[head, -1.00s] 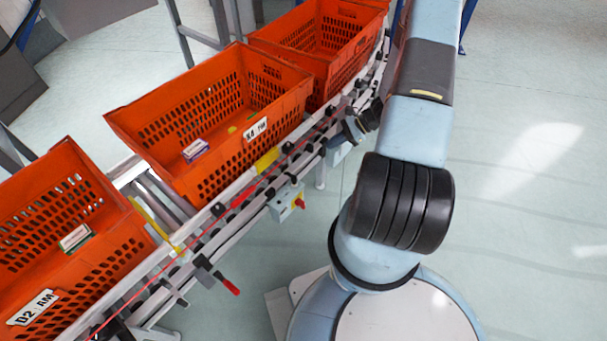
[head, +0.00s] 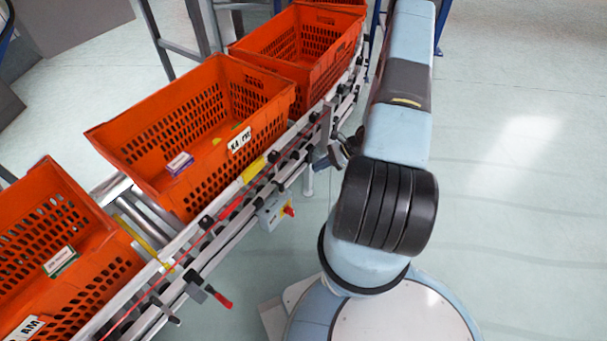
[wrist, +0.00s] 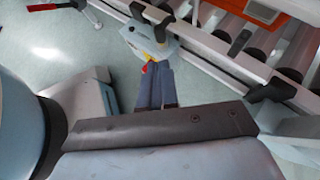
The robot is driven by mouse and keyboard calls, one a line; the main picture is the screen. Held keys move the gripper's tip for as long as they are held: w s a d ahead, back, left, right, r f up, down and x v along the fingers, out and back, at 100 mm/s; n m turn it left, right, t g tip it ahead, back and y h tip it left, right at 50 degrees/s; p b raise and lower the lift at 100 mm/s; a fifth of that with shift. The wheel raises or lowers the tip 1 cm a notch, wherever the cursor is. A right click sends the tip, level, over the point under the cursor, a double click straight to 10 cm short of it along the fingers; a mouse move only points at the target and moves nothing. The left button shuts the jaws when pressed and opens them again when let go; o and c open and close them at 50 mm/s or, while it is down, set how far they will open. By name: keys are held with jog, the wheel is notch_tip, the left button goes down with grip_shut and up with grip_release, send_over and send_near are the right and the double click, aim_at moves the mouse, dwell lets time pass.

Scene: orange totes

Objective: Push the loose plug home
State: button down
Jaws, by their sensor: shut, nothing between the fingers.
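A grey control box (head: 272,211) with a red knob (head: 289,211) hangs on the near side of the conveyor rail. In the wrist view the box (wrist: 150,40) lies just beyond my fingertips, and a bit of yellow and red shows at the tips. My gripper (wrist: 158,66) is shut and empty, its fingers pointing at the box; I cannot tell whether they touch it. In the head view my gripper (head: 325,162) is small and partly hidden beside the rail, above the box. I cannot make out the loose plug in either view.
Orange totes (head: 150,150) stand on the roller conveyor, one with a small purple-and-white box (head: 180,163) inside. The rail (head: 245,190) carries clamps and a red-handled lever (head: 219,297). Open pale floor (head: 520,220) lies to the right.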

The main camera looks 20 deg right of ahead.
send_over(291, 193)
notch_tip(291, 193, down, 7)
jog(key=shift+w+d+f, duration=0.1)
jog(key=shift+f, duration=0.1)
dwell(0.3)
jog(key=shift+f, duration=0.95)
jog(key=v, duration=1.4)
